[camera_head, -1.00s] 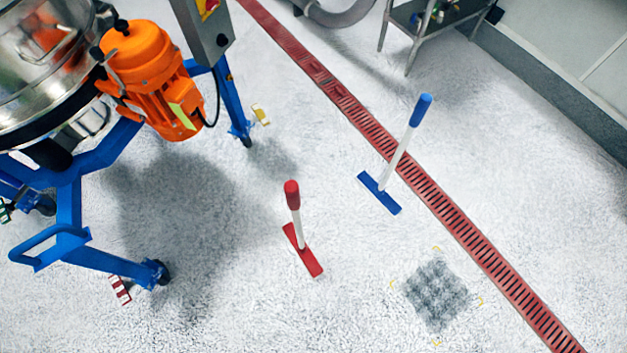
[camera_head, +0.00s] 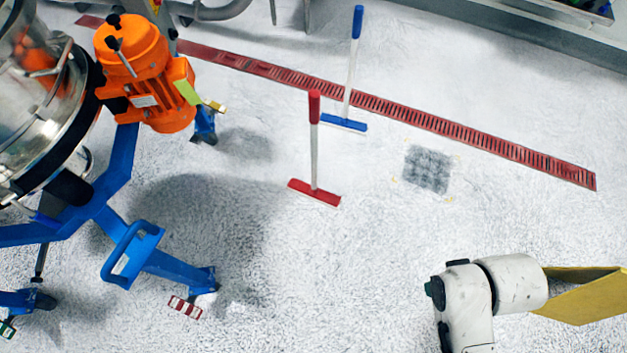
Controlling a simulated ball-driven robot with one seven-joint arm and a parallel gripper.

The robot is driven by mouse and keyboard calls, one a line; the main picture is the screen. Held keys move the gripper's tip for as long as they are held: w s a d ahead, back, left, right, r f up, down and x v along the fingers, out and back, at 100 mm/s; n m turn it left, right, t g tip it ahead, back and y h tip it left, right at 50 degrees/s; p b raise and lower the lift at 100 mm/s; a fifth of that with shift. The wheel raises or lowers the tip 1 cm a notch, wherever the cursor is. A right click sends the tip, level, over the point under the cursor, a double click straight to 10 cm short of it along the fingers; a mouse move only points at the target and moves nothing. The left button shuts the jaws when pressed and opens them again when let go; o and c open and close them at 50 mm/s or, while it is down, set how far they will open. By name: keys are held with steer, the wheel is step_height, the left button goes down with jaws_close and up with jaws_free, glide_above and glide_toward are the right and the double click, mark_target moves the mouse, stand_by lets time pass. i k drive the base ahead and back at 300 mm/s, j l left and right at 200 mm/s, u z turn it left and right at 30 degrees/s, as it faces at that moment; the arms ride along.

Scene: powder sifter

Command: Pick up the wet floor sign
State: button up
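A yellow folded panel shape (camera_head: 590,298), likely the wet floor sign, shows at the lower right and is cut off by the right edge. No writing shows on it. White links of my arm stand at the lower right, and their right end overlaps the yellow panel's left end in the picture. I cannot tell whether they touch. My gripper's fingers do not show.
A blue-framed sifter with an orange motor (camera_head: 143,72) fills the left. A red squeegee (camera_head: 314,190) and a blue squeegee (camera_head: 344,123) stand mid-floor. A red drain grate (camera_head: 440,118) crosses behind a dark floor patch (camera_head: 428,169). The lower middle floor is clear.

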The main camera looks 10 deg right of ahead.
mark_target(602, 295)
steer(key=z, duration=2.2)
